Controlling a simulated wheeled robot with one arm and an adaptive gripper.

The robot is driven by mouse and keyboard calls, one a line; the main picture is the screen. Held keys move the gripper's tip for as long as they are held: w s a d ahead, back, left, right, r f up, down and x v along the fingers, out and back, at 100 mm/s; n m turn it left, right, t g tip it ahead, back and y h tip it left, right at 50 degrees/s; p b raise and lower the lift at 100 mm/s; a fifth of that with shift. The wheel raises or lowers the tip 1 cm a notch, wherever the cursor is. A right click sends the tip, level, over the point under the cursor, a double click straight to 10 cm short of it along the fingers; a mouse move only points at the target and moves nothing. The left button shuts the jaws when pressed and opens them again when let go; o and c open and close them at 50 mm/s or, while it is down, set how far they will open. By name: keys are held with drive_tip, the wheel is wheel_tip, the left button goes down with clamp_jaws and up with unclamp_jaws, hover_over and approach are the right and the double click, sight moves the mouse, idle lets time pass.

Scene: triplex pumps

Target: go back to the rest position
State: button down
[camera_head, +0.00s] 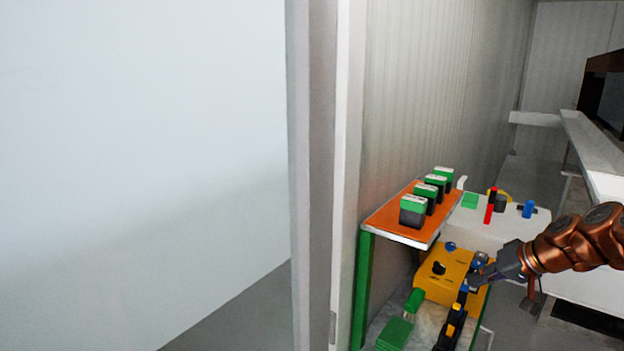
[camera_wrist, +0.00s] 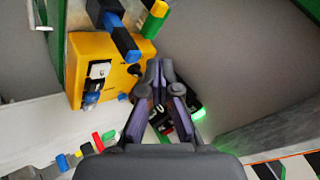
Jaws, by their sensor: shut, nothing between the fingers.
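My gripper (camera_head: 482,277) is at the end of my copper-coloured arm, which reaches in from the right in the head view. It is in front of the right side of a yellow box (camera_head: 440,286) on a small green-legged stand. In the wrist view my gripper (camera_wrist: 160,72) has its fingertips together, with nothing held. The yellow box (camera_wrist: 88,48) is to the left of the fingertips there. Whether the gripper touches anything cannot be told.
An orange shelf (camera_head: 385,222) with several green-topped blocks stands above the yellow box. A white surface (camera_head: 470,228) behind it holds red, blue and green pieces. A grey door edge (camera_head: 312,180) stands at the left. A white bench (camera_head: 595,150) is at the right.

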drive_tip(key=s+a+n+g, duration=0.35)
drive_tip(key=s+a, duration=0.95)
drive_tip(key=a, duration=0.5)
drive_tip(key=s+f+m+g+h, duration=0.1)
drive_tip(key=s+f+g+h, duration=0.1)
drive_tip(key=s, duration=1)
drive_tip(key=s+f+m+g+h, duration=0.1)
drive_tip(key=s+f+g+h, duration=0.1)
drive_tip(key=s, duration=1)
wheel_tip(320, 180, down, 3)
drive_tip(key=shift+s+a+r+g+h, duration=0.2)
drive_tip(key=shift+s+g+h, duration=0.15)
drive_tip(key=shift+h, duration=0.35)
drive_tip(key=shift+w, duration=0.15)
